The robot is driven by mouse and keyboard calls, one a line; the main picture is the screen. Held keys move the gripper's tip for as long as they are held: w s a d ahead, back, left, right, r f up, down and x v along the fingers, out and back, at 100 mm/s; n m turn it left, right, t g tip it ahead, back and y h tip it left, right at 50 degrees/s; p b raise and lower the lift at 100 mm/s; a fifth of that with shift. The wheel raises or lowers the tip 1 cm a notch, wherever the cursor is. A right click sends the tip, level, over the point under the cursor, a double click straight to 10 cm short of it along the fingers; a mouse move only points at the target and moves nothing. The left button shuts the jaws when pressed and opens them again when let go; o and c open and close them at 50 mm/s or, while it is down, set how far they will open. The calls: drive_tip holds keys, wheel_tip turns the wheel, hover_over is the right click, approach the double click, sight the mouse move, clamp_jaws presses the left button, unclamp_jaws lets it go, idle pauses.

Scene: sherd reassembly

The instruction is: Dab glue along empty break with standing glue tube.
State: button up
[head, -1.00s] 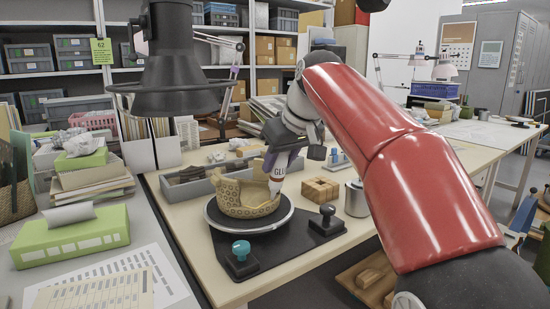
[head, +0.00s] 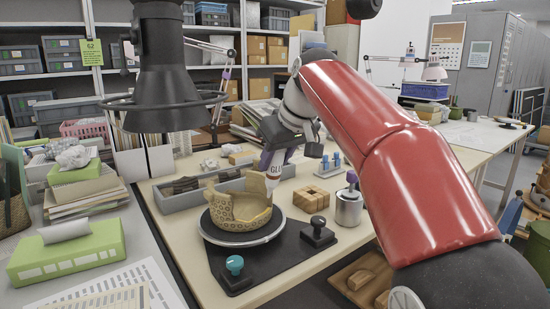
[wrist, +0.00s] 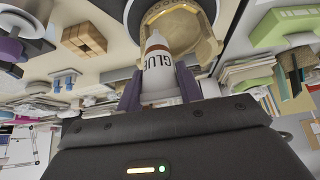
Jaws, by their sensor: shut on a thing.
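The partly rebuilt tan patterned pot (head: 238,213) stands on the round turntable (head: 212,236), with a tall wall at the left and back and a low, jagged gap in its rim. My gripper (head: 277,164) is shut on the white glue tube (head: 273,176), labelled GLUE. The tube points nozzle down at the pot's right rim; I cannot tell whether it touches. In the wrist view the glue tube (wrist: 158,78) sits between the purple fingers of my gripper (wrist: 159,88), its nozzle overlapping the edge of the pot (wrist: 205,42). The pot's far side is partly cut off there.
A dark stamp (head: 318,233) and a teal-knobbed stamp (head: 235,267) stand on the black mat. A wooden block (head: 311,199) and a metal can (head: 349,208) are to the right. A grey tray (head: 180,196) lies behind the pot. A lamp (head: 163,85) hangs at upper left.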

drive_tip(key=shift+s+d+r, duration=0.15)
drive_tip(key=shift+s+r, duration=0.05)
drive_tip(key=shift+r, duration=0.9)
drive_tip(key=shift+s+d+r, duration=0.15)
drive_tip(key=shift+s+r, duration=0.05)
drive_tip(key=shift+r, duration=0.9)
